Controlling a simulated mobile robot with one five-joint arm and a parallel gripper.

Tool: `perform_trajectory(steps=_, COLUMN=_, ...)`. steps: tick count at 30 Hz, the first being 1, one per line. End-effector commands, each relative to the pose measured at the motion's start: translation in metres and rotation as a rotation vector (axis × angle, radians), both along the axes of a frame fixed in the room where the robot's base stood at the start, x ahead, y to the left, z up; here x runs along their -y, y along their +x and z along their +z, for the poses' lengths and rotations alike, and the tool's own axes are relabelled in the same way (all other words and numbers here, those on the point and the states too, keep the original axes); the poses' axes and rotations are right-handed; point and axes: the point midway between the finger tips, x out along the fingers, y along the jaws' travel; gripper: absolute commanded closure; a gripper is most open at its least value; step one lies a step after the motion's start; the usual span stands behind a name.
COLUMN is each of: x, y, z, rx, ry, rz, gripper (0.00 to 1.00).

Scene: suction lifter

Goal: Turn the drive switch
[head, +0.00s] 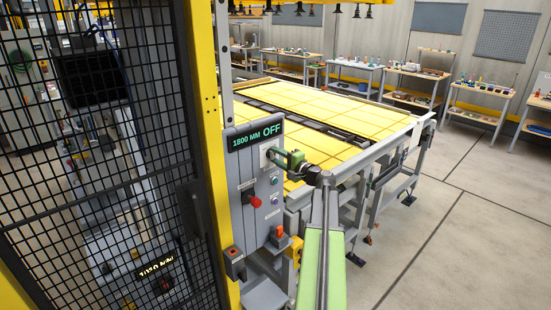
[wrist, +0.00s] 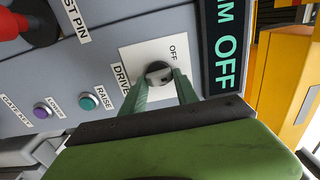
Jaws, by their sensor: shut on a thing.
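The drive switch (wrist: 159,72) is a dark round knob with a pale grip on a white plate (wrist: 140,55), beside the labels DRIVE and OFF in the wrist view. My gripper (wrist: 160,84) has its two green fingers on either side of the knob, shut on it. In the head view my gripper (head: 281,157) reaches the upper part of the grey control panel (head: 250,222) and hides most of the knob. The display (head: 256,134) above it reads 1800 MM OFF.
Below the switch are a red knob (head: 254,202), small purple and teal buttons (wrist: 90,102), and orange-red controls (head: 279,233). A yellow post (head: 203,100) and black mesh guard (head: 100,190) stand left. A yellow-topped table (head: 350,117) lies behind. Floor at right is clear.

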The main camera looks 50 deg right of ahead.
Motion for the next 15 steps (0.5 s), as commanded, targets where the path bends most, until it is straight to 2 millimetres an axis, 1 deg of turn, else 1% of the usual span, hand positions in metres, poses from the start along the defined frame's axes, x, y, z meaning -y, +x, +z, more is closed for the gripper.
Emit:
perform_trajectory(steps=1, x=0.0018, y=0.0009, z=0.0026, rx=0.002, ry=-0.039, rz=-0.005, gripper=1.00)
perform_trajectory(steps=15, x=0.0015, y=0.0005, z=0.0061, rx=-0.026, ry=-0.470, rz=-0.006, gripper=1.00)
